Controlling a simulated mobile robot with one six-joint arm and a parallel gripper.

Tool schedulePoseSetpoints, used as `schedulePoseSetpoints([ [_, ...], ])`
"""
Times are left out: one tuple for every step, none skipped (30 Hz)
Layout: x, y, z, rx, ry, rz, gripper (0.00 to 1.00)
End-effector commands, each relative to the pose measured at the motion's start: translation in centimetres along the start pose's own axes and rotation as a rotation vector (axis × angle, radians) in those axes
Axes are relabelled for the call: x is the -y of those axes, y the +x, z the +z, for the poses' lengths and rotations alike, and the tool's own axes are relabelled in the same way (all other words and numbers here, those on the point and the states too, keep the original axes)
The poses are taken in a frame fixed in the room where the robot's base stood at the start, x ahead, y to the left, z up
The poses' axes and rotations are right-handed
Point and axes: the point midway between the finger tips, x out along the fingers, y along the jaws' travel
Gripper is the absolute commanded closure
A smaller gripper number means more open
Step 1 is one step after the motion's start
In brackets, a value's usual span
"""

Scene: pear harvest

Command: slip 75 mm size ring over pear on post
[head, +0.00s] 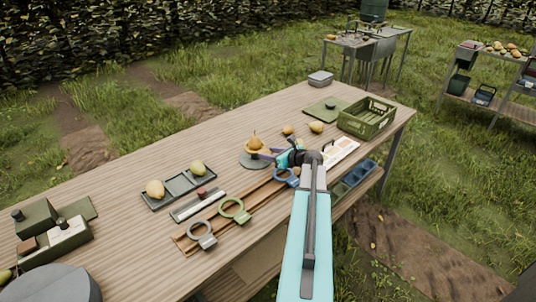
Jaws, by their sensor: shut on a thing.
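A brownish-yellow pear (254,141) stands upright on a post over a round dark base (254,161) near the middle of the table. A wider yellow-orange band shows around the pear's lower part. A grey ring (201,236), a green ring (235,210) and a blue ring (286,177) lie along a brown wooden rack (217,220). No size marking is readable.
A dark tray (180,187) with two yellow fruits lies left of the post. Two loose fruits (316,127) lie behind it. A green crate (367,118) stands at the right end, near a green board (325,110). A scale-like green box (58,240) is at the left.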

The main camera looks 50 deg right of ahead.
Motion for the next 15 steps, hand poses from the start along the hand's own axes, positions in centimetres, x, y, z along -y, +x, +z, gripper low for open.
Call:
schedulePoseSetpoints([
  [0.0,0.1,-0.2,0.000,0.000,0.000,0.80],
  [0.0,0.1,-0.3,0.000,0.000,0.000,0.80],
  [0.0,0.2,-0.4,0.000,0.000,0.000,0.80],
  [0.0,0.2,-0.5,0.000,0.000,0.000,0.80],
  [0.0,0.2,-0.6,0.000,0.000,0.000,0.80],
  [0.0,0.3,-0.7,0.000,0.000,0.000,0.80],
  [0.0,0.3,-0.8,0.000,0.001,0.000,0.80],
  [0.0,0.4,-0.9,0.000,0.001,0.000,0.80],
  [0.0,0.4,-1.0,0.000,0.001,0.000,0.80],
  [0.0,0.5,-1.1,0.000,0.001,0.000,0.80],
  [0.0,0.5,-1.1,0.000,0.001,0.000,0.80],
  [0.0,0.5,-1.2,0.000,0.001,0.000,0.80],
  [0.0,0.6,-1.3,0.000,0.001,0.000,0.80],
  [0.0,0.6,-1.4,0.000,0.001,0.000,0.80],
  [0.0,0.7,-1.5,0.000,0.001,0.000,0.80],
])
